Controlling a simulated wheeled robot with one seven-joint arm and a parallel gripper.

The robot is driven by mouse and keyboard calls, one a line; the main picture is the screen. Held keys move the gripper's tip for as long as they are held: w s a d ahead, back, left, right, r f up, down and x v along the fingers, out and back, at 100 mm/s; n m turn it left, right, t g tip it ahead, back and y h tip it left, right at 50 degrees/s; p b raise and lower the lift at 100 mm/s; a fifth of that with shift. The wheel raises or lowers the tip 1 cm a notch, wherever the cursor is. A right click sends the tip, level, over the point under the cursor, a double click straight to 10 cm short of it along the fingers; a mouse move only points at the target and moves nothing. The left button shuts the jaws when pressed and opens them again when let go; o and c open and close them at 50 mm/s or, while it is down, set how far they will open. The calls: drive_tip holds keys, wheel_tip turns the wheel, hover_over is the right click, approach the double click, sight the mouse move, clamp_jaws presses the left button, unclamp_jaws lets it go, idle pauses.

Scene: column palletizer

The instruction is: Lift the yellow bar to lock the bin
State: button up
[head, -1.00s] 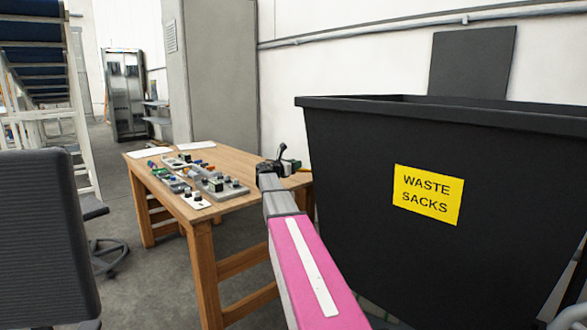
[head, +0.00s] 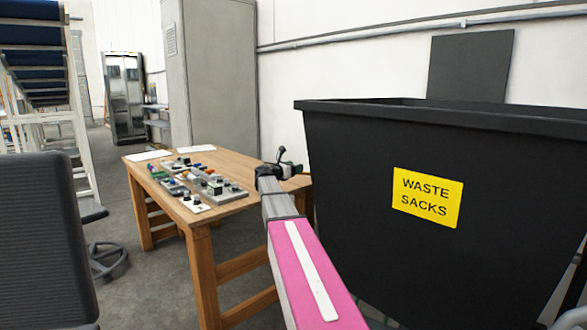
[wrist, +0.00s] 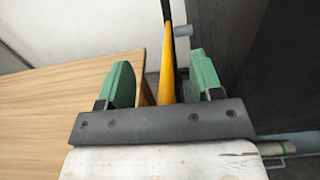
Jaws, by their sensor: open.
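The yellow bar (wrist: 167,68) shows in the wrist view, running away from me between my two green fingers, with a dark far end. The black bin (head: 400,260) with a yellow WASTE SACKS label (head: 427,198) stands at the right in the head view. My gripper (head: 290,170) is small there, beside the bin's left side.
A wooden table (head: 240,175) holding several small control parts stands left of the bin, close to my gripper. An office chair (head: 40,235) is at the left front. A tall grey cabinet (head: 222,75) stands behind the table. Grey floor is clear between chair and table.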

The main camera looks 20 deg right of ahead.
drive_tip(key=shift+a+f, duration=0.2)
drive_tip(key=shift+f, duration=0.1)
drive_tip(key=v, duration=1.1)
drive_tip(key=shift+s+r, duration=0.2)
drive_tip(key=shift+a, duration=0.15)
drive_tip(key=s+a+f+m+g+y, duration=0.2)
drive_tip(key=s+f+m+y, duration=0.4)
drive_tip(key=f, duration=0.5)
drive_tip(key=s+a+f+m+g+y, duration=0.1)
drive_tip(key=s+a+f+m+y, duration=0.2)
drive_tip(key=s+f, duration=0.7)
drive_tip(key=s+a+f+m+g+y, duration=0.3)
drive_tip(key=s+a+f+m+y, duration=0.5)
drive_tip(key=s+a+f+m, duration=0.4)
drive_tip(key=s+f+m, duration=0.1)
drive_tip(key=s+f, duration=0.3)
drive_tip(key=shift+a+f, duration=0.2)
drive_tip(key=shift+a, duration=0.2)
